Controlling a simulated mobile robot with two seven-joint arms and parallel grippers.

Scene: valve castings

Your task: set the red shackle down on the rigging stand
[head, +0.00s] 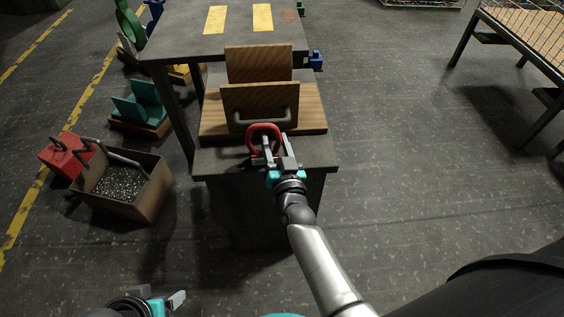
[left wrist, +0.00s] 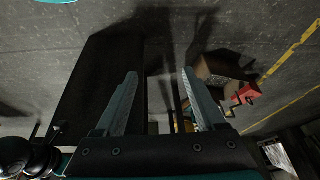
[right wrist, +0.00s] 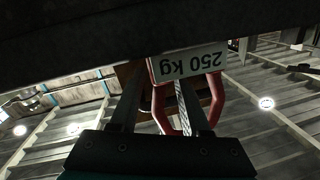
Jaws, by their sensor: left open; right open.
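The red shackle (head: 263,135) stands with its bow up near the front edge of the dark rigging stand (head: 215,163). In the right wrist view the shackle (right wrist: 222,100) shows beyond and around my open fingers, partly hidden by a white "250 kg" plate. My right gripper (head: 271,152) is open, right at the shackle; I cannot tell whether a finger touches it. My left gripper (head: 163,303) is low at the bottom left of the head view, far from the shackle. In the left wrist view it (left wrist: 158,85) is open and empty.
Behind the shackle is a wooden board (head: 310,115) with two uprights and a grey handle (head: 264,121). A brown bin (head: 140,205) of dark granules and a red block (head: 60,155) are on the left floor. The floor right of the stand is clear.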

